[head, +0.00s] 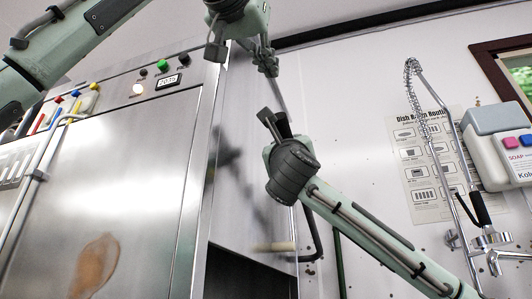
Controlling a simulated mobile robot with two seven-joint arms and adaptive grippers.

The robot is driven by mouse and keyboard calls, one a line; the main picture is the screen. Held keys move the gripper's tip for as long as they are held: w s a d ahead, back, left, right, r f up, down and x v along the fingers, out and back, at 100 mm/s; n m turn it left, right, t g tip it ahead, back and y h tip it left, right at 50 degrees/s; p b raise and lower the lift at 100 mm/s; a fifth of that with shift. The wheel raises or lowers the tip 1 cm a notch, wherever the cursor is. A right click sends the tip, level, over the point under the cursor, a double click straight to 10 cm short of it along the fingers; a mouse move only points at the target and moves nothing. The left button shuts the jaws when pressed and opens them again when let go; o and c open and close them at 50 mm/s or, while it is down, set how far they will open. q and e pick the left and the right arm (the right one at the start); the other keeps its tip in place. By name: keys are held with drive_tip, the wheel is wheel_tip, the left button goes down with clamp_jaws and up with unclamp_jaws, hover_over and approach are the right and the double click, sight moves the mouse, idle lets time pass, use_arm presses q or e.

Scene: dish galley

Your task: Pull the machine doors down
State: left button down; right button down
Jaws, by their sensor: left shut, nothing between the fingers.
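The steel machine (170,160) fills the left half of the head view. Its broad front panel has a brown stain (95,265). A dark opening (245,275) shows at the bottom, below the side panel's lower edge. A pale bar handle (275,247) lies across it, joined to a dark bent rod (311,225). My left gripper (268,60) is high beside the machine's upper right corner, shut and empty, well above the handle. My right gripper (272,122) is lower, in front of the wall, above the handle; its fingers are foreshortened.
A control strip with a green button (162,65) and small display (167,82) tops the machine. Coloured knobs (75,95) and pipes stand at far left. A spray tap (490,238), poster (430,165) and soap dispenser (500,140) are on the right.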

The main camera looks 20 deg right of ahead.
use_arm(q)
drive_tip(key=w+d+f, duration=0.2)
drive_tip(key=w+d, duration=0.1)
drive_tip(key=w, duration=0.2)
drive_tip(key=shift+w+d+f, duration=0.2)
drive_tip(key=shift+w+f, duration=0.1)
drive_tip(key=shift+w, duration=0.1)
idle(0.4)
